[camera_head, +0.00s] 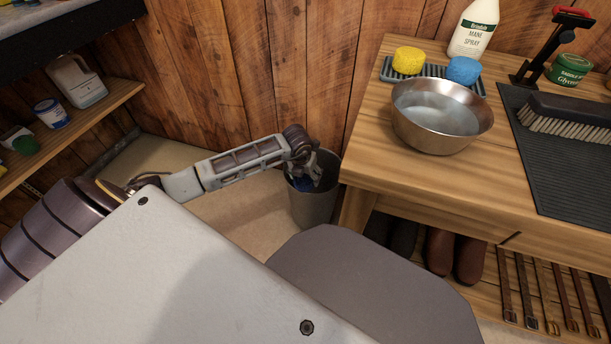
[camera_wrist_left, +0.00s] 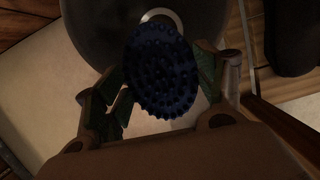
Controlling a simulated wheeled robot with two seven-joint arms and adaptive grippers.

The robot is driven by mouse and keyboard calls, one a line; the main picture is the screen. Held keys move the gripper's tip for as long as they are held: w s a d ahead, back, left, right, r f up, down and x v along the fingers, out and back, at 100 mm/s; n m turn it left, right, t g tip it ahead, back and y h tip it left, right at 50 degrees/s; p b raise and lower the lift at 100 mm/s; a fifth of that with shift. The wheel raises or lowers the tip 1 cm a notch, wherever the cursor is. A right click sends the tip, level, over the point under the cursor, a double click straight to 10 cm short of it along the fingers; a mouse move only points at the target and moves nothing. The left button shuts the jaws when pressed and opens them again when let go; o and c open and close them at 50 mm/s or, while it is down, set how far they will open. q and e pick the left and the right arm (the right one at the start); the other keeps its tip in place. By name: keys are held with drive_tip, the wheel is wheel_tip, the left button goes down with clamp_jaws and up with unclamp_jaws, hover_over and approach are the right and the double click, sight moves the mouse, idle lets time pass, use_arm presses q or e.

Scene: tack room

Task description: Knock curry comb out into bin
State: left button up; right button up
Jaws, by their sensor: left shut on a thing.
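The curry comb (camera_wrist_left: 162,68) is a dark blue oval with rounded nubs. My left gripper (camera_wrist_left: 160,85) is shut on it, with a finger at each side, in the left wrist view. In the head view the left gripper (camera_head: 312,172) is over the mouth of the grey bin (camera_head: 314,208), and a bit of the blue comb (camera_head: 303,184) shows below the fingers. The bin (camera_wrist_left: 95,35) lies dark behind the comb in the wrist view. How far the comb reaches into the bin is hard to tell. My right gripper is not in view.
A wooden bench (camera_head: 375,160) stands right of the bin, holding a metal bowl (camera_head: 437,140), sponges, a spray bottle (camera_head: 473,30) and a brush (camera_head: 570,112) on a dark mat. Boots (camera_head: 440,252) and straps sit below. A shelf (camera_head: 105,107) is at left.

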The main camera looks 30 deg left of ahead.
use_arm(q)
drive_tip(key=shift+r+p, duration=0.3)
drive_tip(key=shift+r, duration=0.4)
drive_tip(key=shift+f, duration=0.1)
drive_tip(key=shift+f+b, duration=1.75)
drive_tip(key=shift+f, duration=0.9)
drive_tip(key=shift+r+p, duration=2.2)
drive_tip(key=shift+r, duration=0.55)
drive_tip(key=shift+s+f, duration=0.1)
